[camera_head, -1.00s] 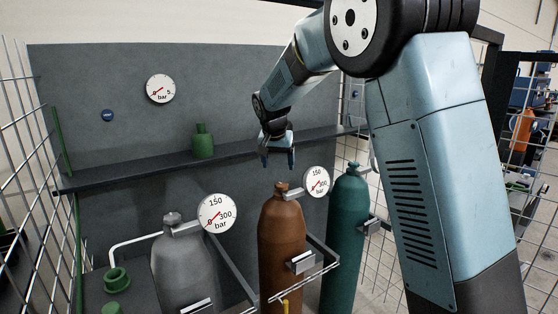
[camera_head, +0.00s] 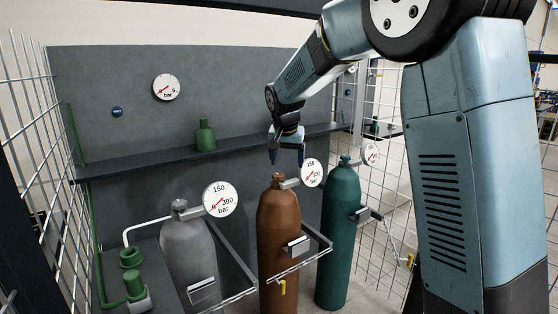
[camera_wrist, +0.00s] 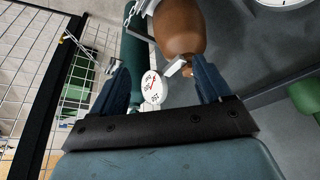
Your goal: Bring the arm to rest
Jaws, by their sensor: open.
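My gripper (camera_head: 287,153) hangs from my blue arm just above the top of the brown cylinder (camera_head: 279,225), apart from it in the head view. Its two dark blue fingers are spread with nothing between them. In the wrist view my gripper (camera_wrist: 160,88) shows its fingers wide apart. Beyond them are a small white gauge (camera_wrist: 152,87) and the brown cylinder's upper part (camera_wrist: 180,28).
A grey cylinder (camera_head: 188,250) stands left and a teal cylinder (camera_head: 340,235) right, both with gauges. Wire mesh (camera_head: 28,130) bounds the left side. A rail (camera_head: 300,262) runs before the cylinders.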

